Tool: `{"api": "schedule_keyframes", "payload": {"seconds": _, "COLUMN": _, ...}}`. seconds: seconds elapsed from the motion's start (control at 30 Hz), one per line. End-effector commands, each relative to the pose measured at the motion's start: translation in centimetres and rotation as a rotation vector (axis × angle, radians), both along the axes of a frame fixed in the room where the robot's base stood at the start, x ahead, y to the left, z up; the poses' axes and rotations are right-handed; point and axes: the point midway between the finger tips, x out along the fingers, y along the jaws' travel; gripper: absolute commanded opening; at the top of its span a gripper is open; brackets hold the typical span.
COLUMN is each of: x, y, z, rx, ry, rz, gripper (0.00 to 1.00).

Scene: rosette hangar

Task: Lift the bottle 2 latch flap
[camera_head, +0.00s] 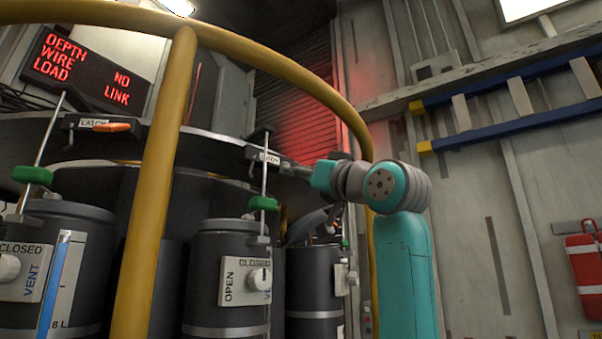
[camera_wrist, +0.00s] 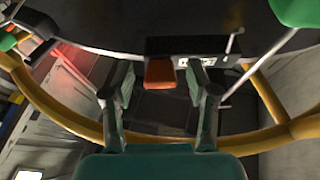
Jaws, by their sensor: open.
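In the wrist view, an orange latch flap (camera_wrist: 159,74) hangs from a dark latch block (camera_wrist: 190,46) with a small white label on the rim. My gripper (camera_wrist: 160,88) is open, with one finger on each side of the flap; I cannot tell whether they touch it. In the head view my gripper (camera_head: 296,167) reaches the rim beside a latch block (camera_head: 262,155), and its flap is hidden there. Below stands a dark bottle (camera_head: 213,258) with a VENT knob. Another latch (camera_head: 100,124) at left shows an orange flap. Which bottle is number 2 is not readable.
A yellow rail (camera_head: 150,200) curves around the rack and past my arm. Rods with green handles (camera_head: 263,203) stand by the latches; a green part (camera_wrist: 296,12) shows at the wrist view's top right. A dark sign (camera_head: 85,70) with red letters is at upper left.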

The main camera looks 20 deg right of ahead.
Motion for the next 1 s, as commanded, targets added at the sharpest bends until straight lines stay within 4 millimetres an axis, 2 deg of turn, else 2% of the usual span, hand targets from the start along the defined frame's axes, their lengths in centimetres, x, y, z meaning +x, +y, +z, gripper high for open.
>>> {"api": "schedule_keyframes", "payload": {"seconds": 0.33, "x": 0.32, "y": 0.14, "z": 0.19, "rx": -0.001, "ry": -0.001, "rz": 0.0, "gripper": 0.58}}
{"api": "schedule_keyframes", "payload": {"seconds": 0.37, "x": 0.32, "y": 0.13, "z": 0.19, "rx": -0.001, "ry": -0.001, "rz": 0.0, "gripper": 0.53}}
{"api": "schedule_keyframes", "payload": {"seconds": 0.57, "x": 0.31, "y": 0.13, "z": 0.17, "rx": -0.001, "ry": -0.001, "rz": 0.0, "gripper": 0.03}}
{"api": "schedule_keyframes", "payload": {"seconds": 0.6, "x": 0.32, "y": 0.13, "z": 0.16, "rx": 0.0, "ry": -0.001, "rz": 0.0, "gripper": 0.0}}
{"api": "schedule_keyframes", "payload": {"seconds": 1.0, "x": 0.01, "y": 0.04, "z": 0.67, "rx": -0.027, "ry": 0.068, "rz": -0.001, "gripper": 0.0}}
